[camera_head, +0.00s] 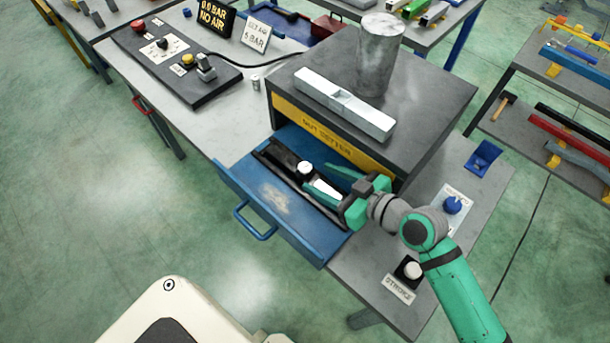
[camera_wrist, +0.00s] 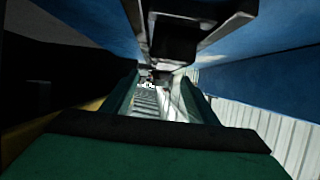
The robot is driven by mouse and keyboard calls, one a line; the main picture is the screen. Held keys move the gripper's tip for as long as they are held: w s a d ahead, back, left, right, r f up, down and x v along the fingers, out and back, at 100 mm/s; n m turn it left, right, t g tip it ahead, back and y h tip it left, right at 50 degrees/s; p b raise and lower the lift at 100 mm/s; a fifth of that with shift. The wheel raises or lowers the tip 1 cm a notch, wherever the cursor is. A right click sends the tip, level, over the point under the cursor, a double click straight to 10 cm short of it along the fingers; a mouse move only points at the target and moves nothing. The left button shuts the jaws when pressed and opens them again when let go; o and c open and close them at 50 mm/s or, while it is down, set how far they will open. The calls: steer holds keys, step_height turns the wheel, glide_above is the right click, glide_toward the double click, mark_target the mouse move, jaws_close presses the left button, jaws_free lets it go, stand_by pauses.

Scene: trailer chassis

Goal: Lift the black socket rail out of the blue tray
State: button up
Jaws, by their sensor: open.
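The blue tray (camera_head: 245,190) is pulled out like a drawer under the grey machine, with a blue handle on its front. The black socket rail (camera_head: 280,159) lies lengthwise inside it, with a pale cylinder (camera_head: 305,167) standing on it. My gripper (camera_head: 320,180) reaches in from the right, its green fingers spread over the rail's right half, and hides part of it. I cannot tell whether the fingers touch the rail. In the wrist view the two green fingers (camera_wrist: 160,97) are apart, with blue tray walls (camera_wrist: 265,75) and a dark part of the rail (camera_wrist: 185,35) beyond.
The grey machine (camera_head: 420,110) with a yellow "NUT SETTER" strip stands right behind the tray, with a metal cylinder (camera_head: 380,55) on top. A button box (camera_head: 408,270) and a blue knob (camera_head: 452,204) are near my arm. A control panel (camera_head: 185,60) is at left.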

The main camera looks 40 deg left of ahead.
mark_target(309, 174)
steer(key=shift+x, duration=2.25)
steer(key=shift+s+f, duration=0.1)
steer(key=shift+s, duration=0.1)
steer(key=c, duration=1.2)
jaws_close()
